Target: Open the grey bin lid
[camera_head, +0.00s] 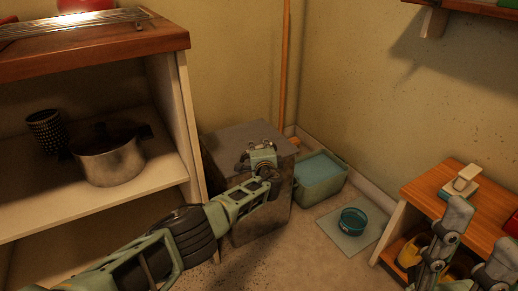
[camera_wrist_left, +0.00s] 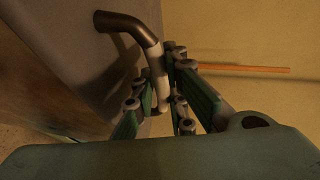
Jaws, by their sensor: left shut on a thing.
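The grey bin (camera_head: 272,218) stands on the floor in the corner, right of the shelf. Its flat grey lid (camera_head: 228,138) lies level on top and looks closed. My left gripper (camera_head: 262,150) reaches in over the lid. In the left wrist view, a bent metal handle (camera_wrist_left: 122,22) stands out from the grey surface. Its pale end passes between the fingers of my left gripper (camera_wrist_left: 158,98), which is shut on it. The head view hides most of the handle behind the gripper. My right gripper (camera_head: 486,220) is at the lower right, fingers apart and empty.
A wooden-topped shelf (camera_head: 95,55) with a metal pot (camera_head: 110,165) stands close on the left. A low wooden table (camera_head: 430,190) stands at right.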

